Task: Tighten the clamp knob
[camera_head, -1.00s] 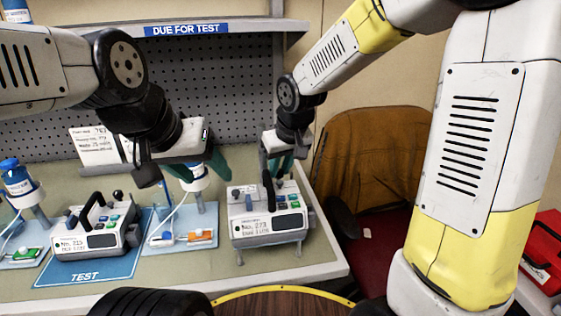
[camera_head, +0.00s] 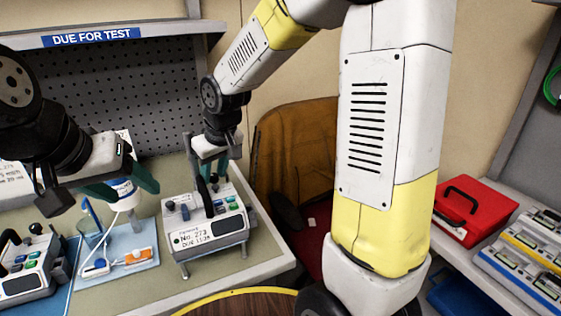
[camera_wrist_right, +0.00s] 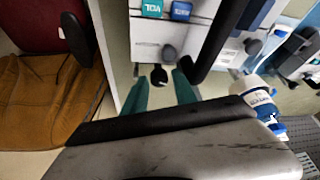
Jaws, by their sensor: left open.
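The white infusion pump labelled No. 273 (camera_head: 205,235) stands on the bench in the head view. My right gripper (camera_head: 216,168) is at its rear top edge, pointing down. In the right wrist view the two green fingers (camera_wrist_right: 161,92) are apart, with a small black round knob (camera_wrist_right: 158,76) near the gap between their tips. I cannot tell which is the clamp knob, or whether a finger touches either. My left gripper (camera_head: 122,190) is open, with a white-and-blue bottle (camera_head: 122,188) behind its fingers.
Another pump (camera_head: 28,265) stands at the left. A light blue tray (camera_head: 125,275) with small blue and orange parts lies between the pumps. A brown chair (camera_head: 295,150) is right of the bench. A red case (camera_head: 475,210) rests on a side shelf.

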